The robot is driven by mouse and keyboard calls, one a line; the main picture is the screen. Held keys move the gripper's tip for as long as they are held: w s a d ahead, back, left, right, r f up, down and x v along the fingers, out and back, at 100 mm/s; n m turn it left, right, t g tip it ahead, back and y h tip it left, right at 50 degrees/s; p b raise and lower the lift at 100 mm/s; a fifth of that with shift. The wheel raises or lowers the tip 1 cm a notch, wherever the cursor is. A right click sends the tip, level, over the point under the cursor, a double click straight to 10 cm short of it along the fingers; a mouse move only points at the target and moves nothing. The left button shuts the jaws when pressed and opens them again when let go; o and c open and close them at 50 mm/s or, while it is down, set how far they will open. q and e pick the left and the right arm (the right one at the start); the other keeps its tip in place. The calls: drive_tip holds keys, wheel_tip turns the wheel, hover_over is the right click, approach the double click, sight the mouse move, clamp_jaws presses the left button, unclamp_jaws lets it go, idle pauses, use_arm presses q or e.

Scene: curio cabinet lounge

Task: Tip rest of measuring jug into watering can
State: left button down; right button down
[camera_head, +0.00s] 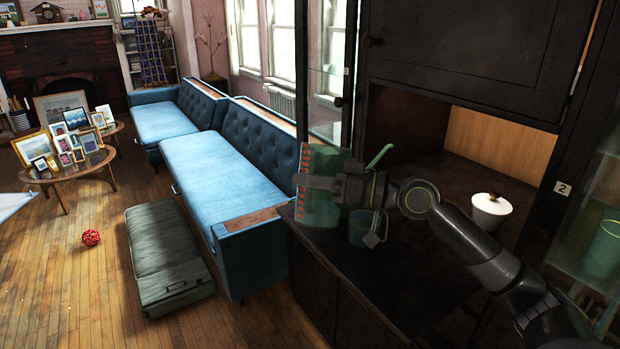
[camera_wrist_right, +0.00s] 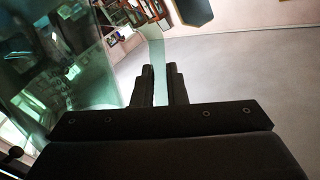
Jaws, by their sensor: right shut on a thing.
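My right gripper (camera_head: 338,188) is shut on the measuring jug (camera_head: 322,215), a clear greenish vessel with red marks. The gripper holds it up by the dark counter's left end. In the right wrist view the jug (camera_wrist_right: 95,75) fills the left side, and a pale green strip of it runs between the closed fingers (camera_wrist_right: 161,85). The green watering can (camera_head: 360,230) stands on the counter, just right of the jug and partly behind my gripper; its green spout (camera_head: 380,155) sticks up behind the wrist. I cannot tell the jug's contents. My left gripper is not in view.
The dark cabinet counter (camera_head: 385,290) has bare room in front. A glass door (camera_head: 575,225) with a "2" label is at the far right. A blue sofa (camera_head: 225,175) is left of the cabinet.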

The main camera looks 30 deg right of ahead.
drive_tip(key=shift+w+d+r+m+p, duration=0.25)
drive_tip(key=shift+r+m+p, duration=0.35)
drive_tip(key=shift+p, duration=0.3)
drive_tip(key=shift+w+d+r+m+p, duration=0.25)
drive_tip(key=shift+r+m+p, duration=0.15)
drive_tip(key=shift+r+p, duration=0.35)
drive_tip(key=shift+w+d+r+m+p, duration=0.4)
drive_tip(key=shift+r+m+p, duration=0.5)
drive_tip(key=shift+p, duration=0.75)
drive_tip(key=shift+w+d+r+m+p, duration=0.55)
drive_tip(key=shift+r+p, duration=0.6)
drive_tip(key=shift+p, duration=0.55)
drive_tip(key=shift+w+d+r+m+p, duration=0.3)
drive_tip(key=shift+r+m+p, duration=0.65)
drive_tip(key=shift+p, duration=0.7)
drive_tip(key=r+p, duration=0.1)
drive_tip(key=w+d+r+m+p, duration=0.1)
drive_tip(key=r+m, duration=0.1)
drive_tip(key=shift+w+d+p, duration=0.3)
drive_tip(key=shift+d+p, duration=0.1)
drive_tip(key=shift+w+d+r+m, duration=0.1)
drive_tip(key=shift+m, duration=0.2)
drive_tip(key=shift+w+d+r+m+p, duration=0.2)
drive_tip(key=shift+r+m+p, duration=0.1)
drive_tip(key=shift+p, duration=0.15)
drive_tip(key=shift+w+d+r, duration=0.1)
drive_tip(key=shift+d, duration=0.05)
drive_tip(key=shift+w+d+r+m+p, duration=0.2)
drive_tip(key=shift+m+p, duration=0.1)
drive_tip(key=shift+p, duration=0.1)
